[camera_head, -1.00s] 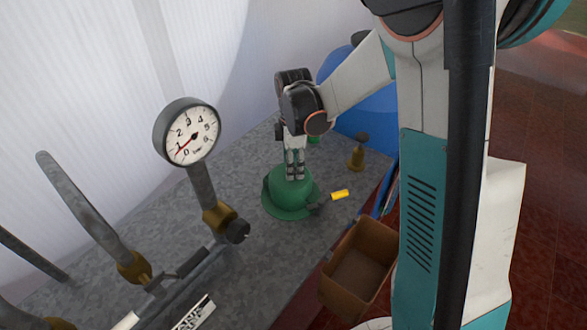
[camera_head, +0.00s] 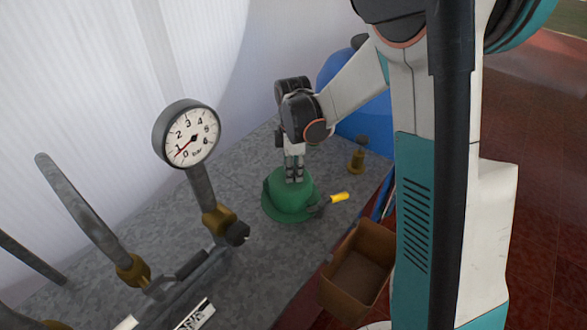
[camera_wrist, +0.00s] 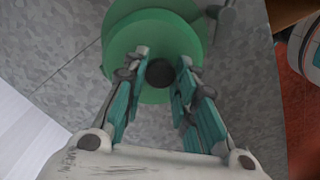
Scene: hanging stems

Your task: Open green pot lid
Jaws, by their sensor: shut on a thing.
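The green pot (camera_head: 284,212) stands on the grey counter with its domed green lid (camera_head: 279,190) on top. A dark round knob (camera_wrist: 160,73) shows at the middle of the lid in the wrist view. My gripper (camera_head: 294,180) points down over the lid, and its fingers (camera_wrist: 160,76) are shut on the knob from both sides. In the head view the fingers hide the knob. A dark fitting with a yellow handle (camera_head: 339,198) sticks out to the right of the pot.
A pressure gauge (camera_head: 187,134) on a pipe stands left of the pot. A brass fitting (camera_head: 356,157) is behind it to the right, before a blue rounded object (camera_head: 366,108). An open brown box (camera_head: 357,265) is at the counter's right edge.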

